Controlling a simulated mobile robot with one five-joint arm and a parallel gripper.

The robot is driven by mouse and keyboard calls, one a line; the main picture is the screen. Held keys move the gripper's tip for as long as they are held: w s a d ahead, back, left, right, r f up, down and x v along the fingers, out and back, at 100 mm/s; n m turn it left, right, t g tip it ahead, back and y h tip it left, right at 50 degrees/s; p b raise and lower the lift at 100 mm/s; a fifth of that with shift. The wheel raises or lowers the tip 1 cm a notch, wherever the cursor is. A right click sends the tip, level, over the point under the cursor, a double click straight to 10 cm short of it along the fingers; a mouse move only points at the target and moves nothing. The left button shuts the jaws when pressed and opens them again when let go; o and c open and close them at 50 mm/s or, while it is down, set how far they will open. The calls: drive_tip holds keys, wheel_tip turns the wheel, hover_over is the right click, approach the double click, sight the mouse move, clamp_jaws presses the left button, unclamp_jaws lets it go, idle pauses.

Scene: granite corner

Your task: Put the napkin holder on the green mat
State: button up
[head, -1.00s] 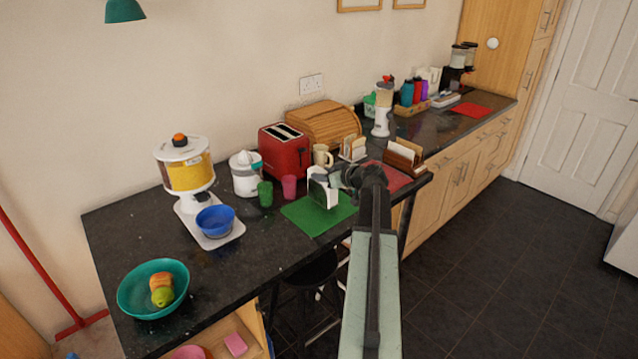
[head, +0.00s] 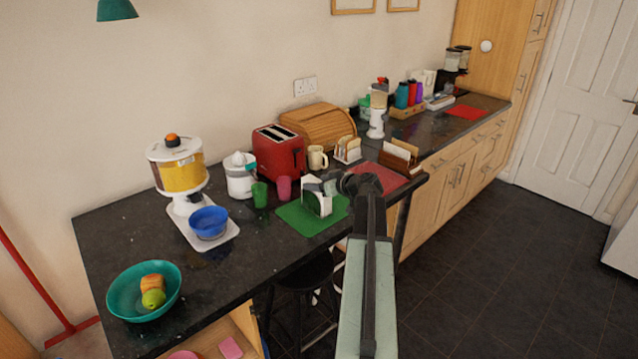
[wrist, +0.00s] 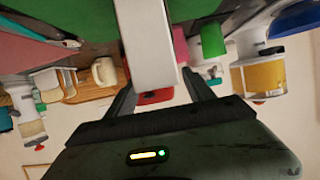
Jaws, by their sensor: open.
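The white napkin holder (head: 318,198) stands upright on the green mat (head: 302,224) in the head view, near the mat's back right part. Its base appears to touch the mat. My gripper (head: 330,186) is at its upper right side, with the jaws open around it. In the wrist view, the white side of the napkin holder (wrist: 148,45) lies between the two spread fingers, with a gap at the right finger. The green mat also shows beside it. My gripper hides part of the holder's right side.
A pink cup (head: 284,188) and a green cup (head: 260,194) stand just left of the mat. A red toaster (head: 279,154) is behind. A wooden holder with white cards (head: 399,155) and a red mat (head: 378,178) are to the right. The counter's front edge is close.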

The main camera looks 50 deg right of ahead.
drive_tip(key=p+v, duration=0.4)
drive_tip(key=v, duration=0.7)
drive_tip(key=shift+s, duration=0.3)
